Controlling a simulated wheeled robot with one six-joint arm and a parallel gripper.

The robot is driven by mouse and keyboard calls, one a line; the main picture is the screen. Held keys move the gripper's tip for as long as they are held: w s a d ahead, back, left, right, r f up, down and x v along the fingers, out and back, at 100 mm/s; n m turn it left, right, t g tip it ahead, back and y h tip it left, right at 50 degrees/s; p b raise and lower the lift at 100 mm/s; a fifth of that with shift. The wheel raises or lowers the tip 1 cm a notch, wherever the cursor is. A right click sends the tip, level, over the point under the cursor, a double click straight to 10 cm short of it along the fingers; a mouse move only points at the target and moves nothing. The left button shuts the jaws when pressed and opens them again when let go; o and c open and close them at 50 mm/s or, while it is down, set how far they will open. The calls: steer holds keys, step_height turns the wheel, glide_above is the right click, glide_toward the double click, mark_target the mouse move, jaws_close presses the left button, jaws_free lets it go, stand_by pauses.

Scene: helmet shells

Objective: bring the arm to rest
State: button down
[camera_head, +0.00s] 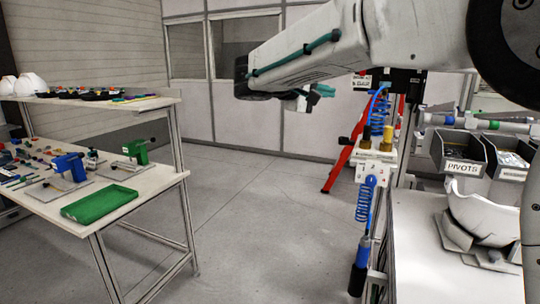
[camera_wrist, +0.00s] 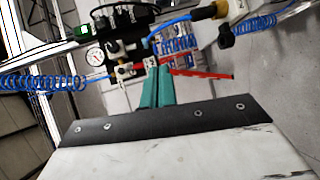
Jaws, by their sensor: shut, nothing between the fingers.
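My arm reaches across the top of the head view from the right, held above the floor between two benches. My gripper (camera_head: 318,92) shows there as small teal fingers, partly hidden behind the arm. In the wrist view my gripper (camera_wrist: 156,86) has its two teal fingers together with nothing between them. A black plate with screws and a pale marbled surface fill the lower part of that view. A white helmet shell (camera_head: 484,214) lies open side up on the right-hand bench (camera_head: 420,250), away from the fingers.
Blue coiled hoses and an air-line unit (camera_head: 375,165) hang beside the right bench; the wrist view shows a gauge (camera_wrist: 95,56). Bins (camera_head: 463,165), one labelled PIVOTS, stand behind the shell. The left bench holds a green tray (camera_head: 100,203) and fixtures. A red stand (camera_head: 345,155) is behind. Floor between is clear.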

steer(key=s+d+f+g+y, duration=0.3)
steer(key=s+d+f, duration=0.1)
steer(key=s+f, duration=0.35)
steer(key=s+d+f+g+y, duration=0.2)
steer(key=s+d+f+g, duration=0.15)
steer(key=s+f, duration=0.45)
steer(key=s+d+f+m+y, duration=0.1)
steer(key=s+f+m+y, duration=0.1)
steer(key=s, duration=0.6)
steer(key=s+d+f+m+y, duration=0.2)
steer(key=s+y, duration=0.1)
steer(key=s, duration=0.6)
steer(key=s+d+f+m+g+y, duration=0.1)
steer(key=s+d+f+m+y, duration=0.1)
steer(key=s, duration=0.7)
steer(key=shift+d+f+m+y, duration=0.15)
steer(key=shift+f+m+y, duration=0.25)
steer(key=shift+f+y, duration=0.2)
